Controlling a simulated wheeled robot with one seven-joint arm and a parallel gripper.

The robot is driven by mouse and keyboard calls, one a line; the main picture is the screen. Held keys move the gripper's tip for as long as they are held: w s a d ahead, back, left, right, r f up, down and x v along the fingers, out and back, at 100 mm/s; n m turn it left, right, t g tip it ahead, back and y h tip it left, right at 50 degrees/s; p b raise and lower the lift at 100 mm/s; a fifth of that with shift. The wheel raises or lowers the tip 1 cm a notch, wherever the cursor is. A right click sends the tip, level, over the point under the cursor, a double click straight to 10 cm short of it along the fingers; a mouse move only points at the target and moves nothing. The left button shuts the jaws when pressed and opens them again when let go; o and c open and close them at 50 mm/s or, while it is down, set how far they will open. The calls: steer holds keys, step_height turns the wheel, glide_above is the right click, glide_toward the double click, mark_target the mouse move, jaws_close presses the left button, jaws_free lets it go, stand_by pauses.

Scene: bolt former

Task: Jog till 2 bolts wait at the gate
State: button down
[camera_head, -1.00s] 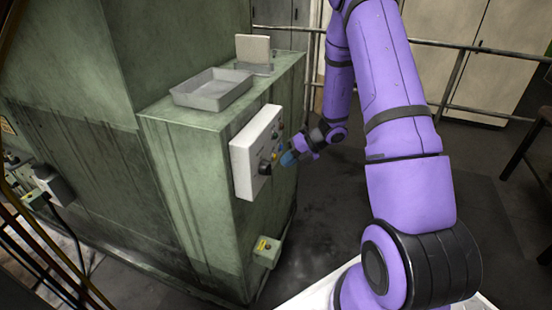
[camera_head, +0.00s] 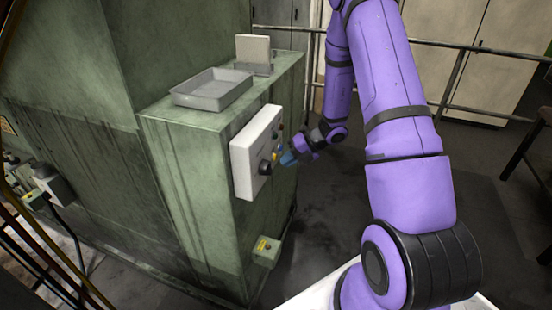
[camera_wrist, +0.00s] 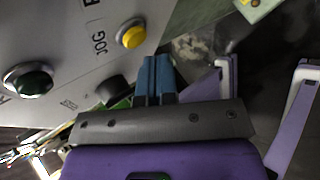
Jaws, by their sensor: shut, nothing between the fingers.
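The pale control panel (camera_head: 248,165) is fixed to the side of the green machine cabinet. In the wrist view, a yellow button (camera_wrist: 131,36) sits beside the printed word JOG on this panel. My gripper (camera_head: 287,158) is shut and empty at the panel's right side. Its blue fingertips (camera_wrist: 155,62) show just below and right of the yellow button in the wrist view; I cannot tell whether they touch it. A dark green button (camera_wrist: 28,79) and a black knob (camera_wrist: 113,90) are also on the panel. No bolts or gate can be made out.
A shallow grey tray (camera_head: 180,98) and an upright plate (camera_head: 253,48) stand on the green cabinet (camera_head: 185,135). A railing (camera_head: 480,48) runs behind my arm. The floor right of the cabinet is open.

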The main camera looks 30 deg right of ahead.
steer(key=shift+w+a, duration=0.1)
steer(key=shift+w, duration=0.05)
stand_by(0.5)
steer(key=shift+w+a, duration=0.15)
steer(key=shift+w, duration=0.05)
steer(key=shift+w+a, duration=0.25)
steer(key=shift+w, duration=0.1)
stand_by(2.6)
steer(key=shift+s, duration=0.1)
steer(key=shift+s+d, duration=0.5)
steer(key=shift+s, duration=0.1)
steer(key=shift+d, duration=0.1)
steer(key=s+d, duration=0.1)
steer(key=s, duration=0.1)
steer(key=s+d, duration=0.2)
stand_by(0.7)
steer(key=shift+r, duration=0.1)
